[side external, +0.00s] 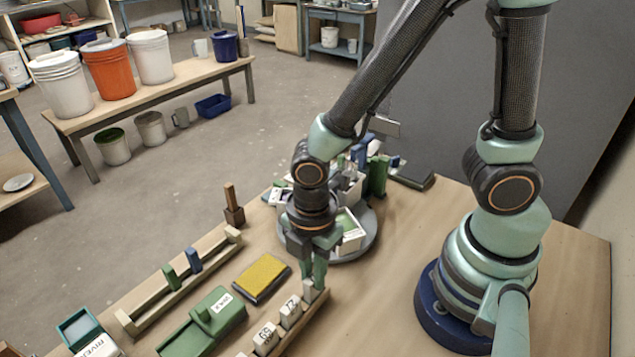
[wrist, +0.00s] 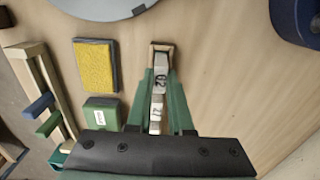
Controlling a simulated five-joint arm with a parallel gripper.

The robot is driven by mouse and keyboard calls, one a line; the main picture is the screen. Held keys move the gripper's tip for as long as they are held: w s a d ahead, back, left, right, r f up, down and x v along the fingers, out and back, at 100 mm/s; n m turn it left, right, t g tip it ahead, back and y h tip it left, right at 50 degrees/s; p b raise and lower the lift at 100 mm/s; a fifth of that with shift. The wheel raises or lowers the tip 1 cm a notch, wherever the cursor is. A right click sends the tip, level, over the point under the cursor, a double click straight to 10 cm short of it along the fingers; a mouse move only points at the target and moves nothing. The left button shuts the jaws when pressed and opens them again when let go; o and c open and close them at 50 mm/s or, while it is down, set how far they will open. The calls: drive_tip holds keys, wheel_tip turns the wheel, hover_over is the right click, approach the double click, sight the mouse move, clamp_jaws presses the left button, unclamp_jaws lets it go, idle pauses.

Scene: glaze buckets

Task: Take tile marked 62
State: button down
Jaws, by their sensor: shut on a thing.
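A pale tile (wrist: 160,82) with a marking that looks like 62 is between the green fingers of my gripper (wrist: 160,74) in the wrist view. My gripper (side external: 313,278) is shut on it at the far end of a wooden rack (side external: 303,322) in the side view. The held tile (side external: 308,291) is partly hidden by the fingers, and I cannot tell whether it touches the rack. A tile marked 72 (side external: 291,311) stands nearer in the rack, also seen in the wrist view (wrist: 156,113). Another numbered tile (side external: 266,337) stands nearer still.
A yellow sponge (side external: 262,277) and a green labelled box (side external: 219,307) lie left of the rack. A second rack (side external: 150,317) holds green and blue pieces. A grey round stand (side external: 367,240) with white containers is behind my gripper. The table right of the rack is clear.

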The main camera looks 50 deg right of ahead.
drive_tip(key=shift+r, duration=3.4)
